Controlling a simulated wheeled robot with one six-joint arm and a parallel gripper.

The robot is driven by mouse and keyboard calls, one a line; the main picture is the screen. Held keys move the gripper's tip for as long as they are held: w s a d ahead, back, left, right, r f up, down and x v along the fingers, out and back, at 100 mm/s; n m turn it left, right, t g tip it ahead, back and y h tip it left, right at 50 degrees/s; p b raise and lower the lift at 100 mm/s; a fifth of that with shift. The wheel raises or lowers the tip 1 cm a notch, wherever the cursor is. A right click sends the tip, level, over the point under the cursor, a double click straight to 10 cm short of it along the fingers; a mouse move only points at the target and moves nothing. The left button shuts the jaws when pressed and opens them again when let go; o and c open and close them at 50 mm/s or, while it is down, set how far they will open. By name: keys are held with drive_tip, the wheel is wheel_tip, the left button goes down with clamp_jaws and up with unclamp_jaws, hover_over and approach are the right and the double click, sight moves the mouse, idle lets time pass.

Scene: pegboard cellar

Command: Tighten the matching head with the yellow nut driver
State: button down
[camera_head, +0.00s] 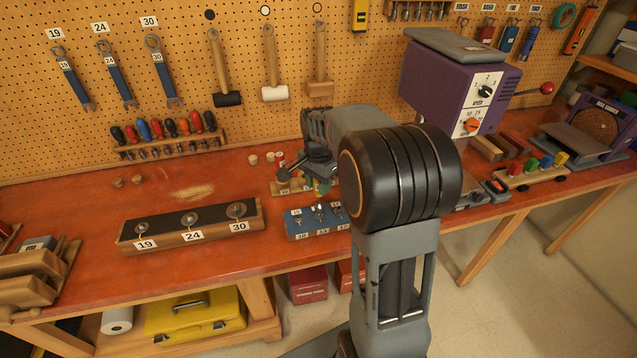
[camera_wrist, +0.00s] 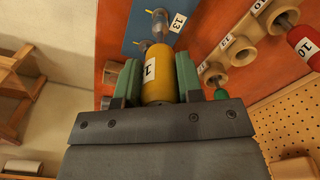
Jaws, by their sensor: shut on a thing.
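My gripper (camera_head: 320,180) is shut on the yellow nut driver (camera_wrist: 158,68), whose handle stands between the green finger pads in the wrist view. A white label on the handle is only partly readable. The blue block (camera_head: 316,230) with several labelled metal heads lies just below the gripper in the head view. In the wrist view the driver's shaft points toward the blue block (camera_wrist: 136,18), near a metal head (camera_wrist: 159,18) beside the 13 label. I cannot tell whether the driver's tip touches a head.
A wooden driver rack (camera_wrist: 250,36) stands close by, with a red-handled driver (camera_wrist: 303,42) and a green-handled one (camera_wrist: 220,94). A long block (camera_head: 190,229) marked 19, 24 and 30 lies to the left. A purple machine (camera_head: 450,85) stands at the right.

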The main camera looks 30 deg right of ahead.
drive_tip(key=shift+f+b, duration=0.65)
drive_tip(key=shift+f, duration=0.4)
idle(0.4)
drive_tip(key=m, duration=0.3)
drive_tip(key=m+p, duration=0.1)
drive_tip(key=m, duration=0.8)
drive_tip(key=shift+f+m, duration=0.1)
drive_tip(key=shift+m, duration=0.2)
drive_tip(key=m, duration=0.4)
drive_tip(key=shift+f+p, duration=0.1)
drive_tip(key=shift+p, duration=0.2)
drive_tip(key=shift+n, duration=0.4)
